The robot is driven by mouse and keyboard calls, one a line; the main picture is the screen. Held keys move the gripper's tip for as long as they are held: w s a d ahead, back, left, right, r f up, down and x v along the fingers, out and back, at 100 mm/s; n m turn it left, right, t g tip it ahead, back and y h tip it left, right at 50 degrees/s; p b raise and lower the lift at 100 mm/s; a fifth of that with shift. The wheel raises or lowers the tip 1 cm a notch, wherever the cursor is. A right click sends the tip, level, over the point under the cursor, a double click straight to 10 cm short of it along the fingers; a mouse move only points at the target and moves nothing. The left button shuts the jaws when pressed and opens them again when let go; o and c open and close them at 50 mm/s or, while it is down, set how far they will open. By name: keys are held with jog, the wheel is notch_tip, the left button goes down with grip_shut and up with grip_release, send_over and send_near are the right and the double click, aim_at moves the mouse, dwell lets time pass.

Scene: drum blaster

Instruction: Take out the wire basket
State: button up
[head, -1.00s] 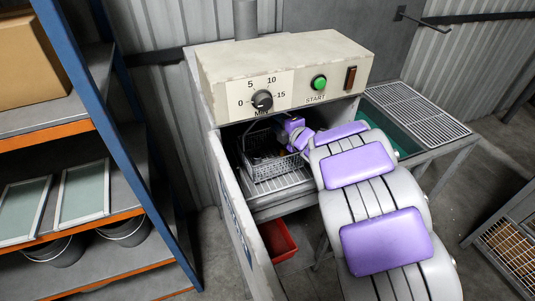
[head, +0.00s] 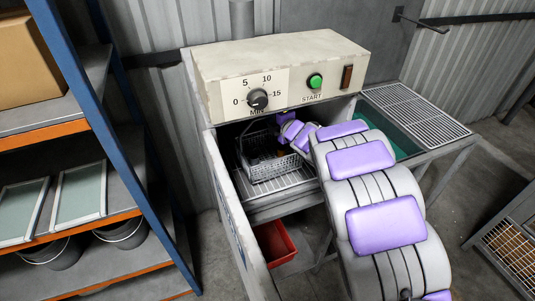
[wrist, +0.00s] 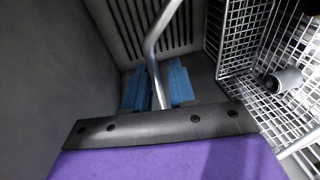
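The wire basket (head: 272,168) sits inside the open chamber of the drum blaster (head: 285,75), over the slatted floor, with small dark parts in it. Its thin handle stands up above it. In the wrist view the basket's mesh (wrist: 237,38) is at the right, with a grey cylindrical part inside. My gripper (wrist: 157,88) has its blue fingers close on both sides of the metal handle rod (wrist: 152,50) and appears shut on it. In the head view my purple gripper end (head: 297,130) is at the chamber's right; its fingertips are hard to make out.
The chamber door (head: 232,205) stands open at the left of the opening. A red bin (head: 275,243) is below the chamber. A table with a grate (head: 415,108) adjoins at the right. A shelf (head: 90,125) stands at the left. A wire-topped rack (head: 510,245) is at lower right.

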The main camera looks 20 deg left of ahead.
jog(key=shift+d, duration=0.15)
jog(key=shift+c, duration=0.8)
grip_shut()
jog(key=shift+a, duration=0.2)
jog(key=shift+a+f, duration=0.1)
jog(key=shift+f, duration=0.15)
